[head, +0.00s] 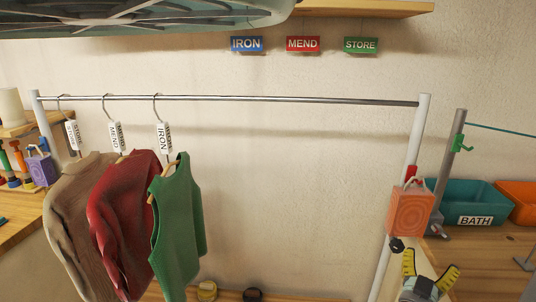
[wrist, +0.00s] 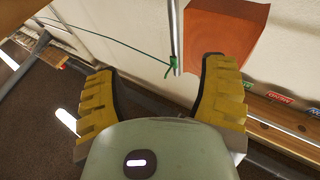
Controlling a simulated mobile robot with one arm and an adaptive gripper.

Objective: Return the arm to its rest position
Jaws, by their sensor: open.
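My gripper (head: 430,268) is at the lower right of the head view, below the right post of the rail. Its two yellow ridged fingers are spread with nothing between them. In the wrist view my gripper (wrist: 162,75) also shows its fingers wide apart and empty. The rest of my arm is mostly out of the picture, so its full pose is hidden.
A metal rail (head: 290,99) holds a beige sweater (head: 75,215), a red sweater (head: 125,215) and a green vest (head: 180,220). An orange box-shaped thing (head: 410,211) hangs at the right post. A teal BATH bin (head: 470,202) and an orange bin (head: 517,202) stand right.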

